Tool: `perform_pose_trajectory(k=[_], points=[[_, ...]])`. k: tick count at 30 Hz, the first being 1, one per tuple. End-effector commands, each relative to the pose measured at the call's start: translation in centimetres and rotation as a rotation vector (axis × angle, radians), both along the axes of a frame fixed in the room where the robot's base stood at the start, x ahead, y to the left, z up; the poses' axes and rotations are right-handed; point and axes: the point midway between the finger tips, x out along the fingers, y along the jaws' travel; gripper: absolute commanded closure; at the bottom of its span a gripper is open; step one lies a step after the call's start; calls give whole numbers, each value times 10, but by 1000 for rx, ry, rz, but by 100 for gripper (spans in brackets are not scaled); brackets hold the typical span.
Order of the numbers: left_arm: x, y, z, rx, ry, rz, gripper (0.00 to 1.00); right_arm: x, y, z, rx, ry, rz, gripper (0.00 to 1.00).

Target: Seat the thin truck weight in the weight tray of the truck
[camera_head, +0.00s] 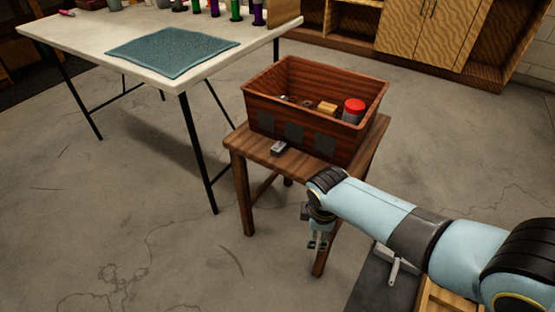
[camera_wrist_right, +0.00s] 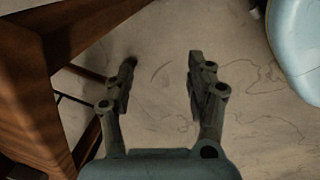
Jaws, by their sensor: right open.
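A small grey metallic block (camera_head: 280,148) lies on the front edge of the small wooden table, just outside the crate. It may be the thin truck weight; I cannot tell for sure at this size. I cannot make out the truck or its weight tray in either view. My right gripper (camera_head: 318,245) hangs pointing down beside the front right of the small table, below its top and apart from the block. In the right wrist view the right gripper (camera_wrist_right: 161,75) is open and empty, with bare floor between its fingers. My left gripper is out of view.
A brown crate (camera_head: 287,107) on the small wooden table (camera_head: 262,151) holds a red-capped jar (camera_head: 353,111) and other small items. A white table (camera_head: 80,40) with a teal mat (camera_head: 172,50) stands back left. A table leg (camera_wrist_right: 78,70) is left of my right gripper.

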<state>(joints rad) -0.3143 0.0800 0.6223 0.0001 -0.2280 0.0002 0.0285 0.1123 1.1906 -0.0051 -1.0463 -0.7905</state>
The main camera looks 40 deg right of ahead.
Motion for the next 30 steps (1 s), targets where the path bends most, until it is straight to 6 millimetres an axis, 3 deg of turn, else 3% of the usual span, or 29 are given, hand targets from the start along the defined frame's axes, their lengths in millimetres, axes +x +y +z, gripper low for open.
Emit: perform_pose_trajectory(k=[1, 3, 12, 21, 26, 30], points=[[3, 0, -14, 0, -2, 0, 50, 26, -1, 13, -13, 2, 74, 44], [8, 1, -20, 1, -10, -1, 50, 53, -2, 41, -31, 13, 173, 44], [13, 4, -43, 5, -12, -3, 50, 122, -3, 136, -88, 62, 524, 44], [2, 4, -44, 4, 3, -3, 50, 195, -15, 183, -114, 149, 924, 44], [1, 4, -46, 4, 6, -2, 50, 220, -20, 204, -118, 182, 1088, 44], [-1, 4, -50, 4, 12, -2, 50, 227, -22, 201, -116, 197, 1144, 44]])
